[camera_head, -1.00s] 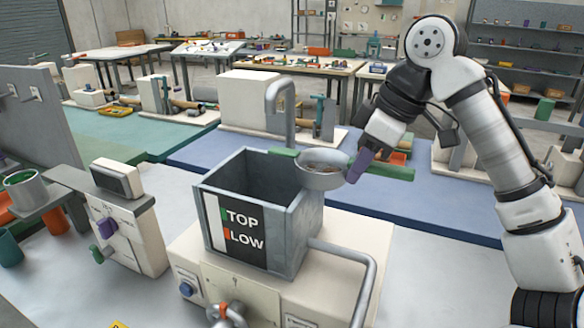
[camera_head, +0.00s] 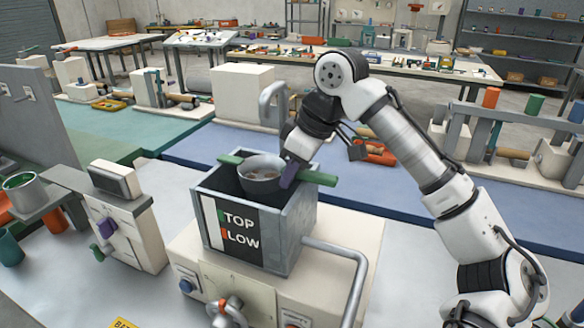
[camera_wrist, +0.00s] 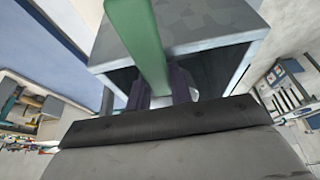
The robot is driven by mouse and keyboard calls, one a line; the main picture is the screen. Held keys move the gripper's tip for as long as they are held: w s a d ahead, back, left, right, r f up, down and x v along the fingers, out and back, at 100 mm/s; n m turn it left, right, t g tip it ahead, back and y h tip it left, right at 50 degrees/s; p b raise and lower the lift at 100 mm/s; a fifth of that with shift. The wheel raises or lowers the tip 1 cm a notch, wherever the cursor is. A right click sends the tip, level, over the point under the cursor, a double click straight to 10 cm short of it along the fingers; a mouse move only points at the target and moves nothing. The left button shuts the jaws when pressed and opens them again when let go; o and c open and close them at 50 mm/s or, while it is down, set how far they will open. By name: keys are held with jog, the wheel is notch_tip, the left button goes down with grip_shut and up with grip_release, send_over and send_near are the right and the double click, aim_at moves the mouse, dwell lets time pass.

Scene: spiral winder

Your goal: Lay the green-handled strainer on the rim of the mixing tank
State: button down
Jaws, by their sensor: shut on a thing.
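The strainer (camera_head: 260,178) is a grey round pan with green bars sticking out on both sides. It is over the open top of the mixing tank, with its left green bar near the tank's back left rim and its right handle (camera_head: 318,178) past the right rim. The mixing tank (camera_head: 285,243) is a grey square box marked TOP and LOW. My gripper (camera_head: 288,175) is shut on the green handle beside the pan; in the wrist view, the handle (camera_wrist: 138,35) runs between the purple fingers (camera_wrist: 160,90). I cannot tell whether the strainer touches the rim.
A bent grey pipe (camera_head: 268,110) rises behind the tank. A curved rail (camera_head: 357,285) and a valve (camera_head: 226,312) are at the tank's front. The blue mat behind the tank has free room.

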jog(key=shift+f, duration=0.1)
jog(key=c, duration=1.3)
grip_release()
jog(key=shift+o, duration=0.2)
jog(key=b+v, duration=0.1)
jog(key=v, duration=1.1)
jog(key=shift+s, duration=0.1)
